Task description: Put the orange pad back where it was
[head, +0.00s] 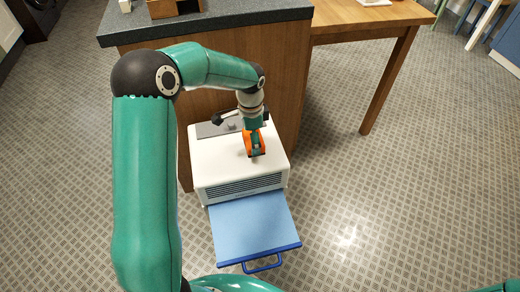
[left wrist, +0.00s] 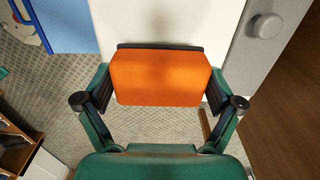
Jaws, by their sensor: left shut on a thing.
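The orange pad (head: 247,144) is between the fingers of my left gripper (head: 256,147), above or on the top of the white box (head: 215,160); I cannot tell whether they touch. In the left wrist view the pad (left wrist: 160,78) fills the space between both fingers of my left gripper (left wrist: 160,92), with a dark strip along its far edge. The gripper is shut on it. A flat blue drawer or tray (head: 250,226) with a blue handle sticks out of the box's front. My right gripper does not show.
A grey panel (head: 208,130) with a knob lies along the back of the box's top. A wooden counter (head: 280,80) with a dark top stands behind the box, and a wooden table (head: 360,18) adjoins it. The patterned floor (head: 400,200) at right is clear.

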